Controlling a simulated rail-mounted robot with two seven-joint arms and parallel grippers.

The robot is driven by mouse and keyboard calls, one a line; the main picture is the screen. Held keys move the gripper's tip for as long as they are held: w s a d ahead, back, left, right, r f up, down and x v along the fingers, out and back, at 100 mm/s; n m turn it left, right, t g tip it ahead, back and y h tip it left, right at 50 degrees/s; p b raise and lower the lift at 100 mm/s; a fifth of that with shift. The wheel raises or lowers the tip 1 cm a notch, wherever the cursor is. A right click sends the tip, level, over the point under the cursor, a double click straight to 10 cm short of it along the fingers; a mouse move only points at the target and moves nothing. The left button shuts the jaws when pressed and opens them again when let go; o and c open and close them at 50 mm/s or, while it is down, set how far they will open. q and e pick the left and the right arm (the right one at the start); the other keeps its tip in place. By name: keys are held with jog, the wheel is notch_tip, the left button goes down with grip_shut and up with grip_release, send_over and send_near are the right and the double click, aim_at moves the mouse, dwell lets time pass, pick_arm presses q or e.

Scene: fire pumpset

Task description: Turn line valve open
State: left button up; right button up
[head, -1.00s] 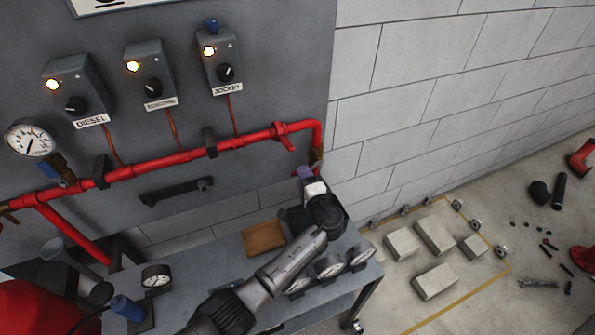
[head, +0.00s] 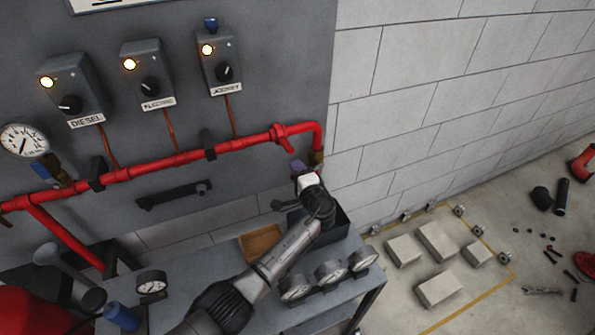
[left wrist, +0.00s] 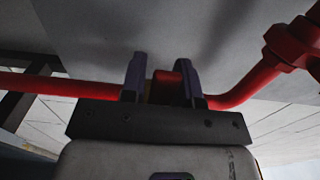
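The line valve (head: 281,135) is a red fitting with a short red lever, on the red pipe near its right-hand bend. The lever slants down to the right. My left gripper (head: 298,167) is just below the lever and beside the brass end fitting of the pipe. In the left wrist view, its two purple-grey fingers (left wrist: 161,82) point up, apart, with a red piece showing between them. I cannot tell whether they touch that piece. My right gripper is not in view.
The red pipe (head: 165,162) runs along the grey panel. A black bar handle (head: 175,194) is below it. The bench beneath holds a brown tray (head: 262,242), a dark box (head: 338,222) and several gauges (head: 330,272). Grey blocks (head: 438,241) lie on the floor at right.

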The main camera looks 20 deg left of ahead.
pick_arm(q)
grip_shut()
jog(key=shift+w+d+r+m+p, duration=0.15)
jog(key=shift+r+m+p, duration=0.6)
jog(key=shift+m+p, duration=0.35)
jog(key=shift+w+d+r+m+p, duration=0.2)
jog(key=shift+r+m+p, duration=0.5)
jog(key=shift+m+p, duration=0.4)
jog(key=shift+w+d+r+m+p, duration=0.15)
jog(key=shift+r+m+p, duration=0.65)
jog(key=shift+m, duration=0.5)
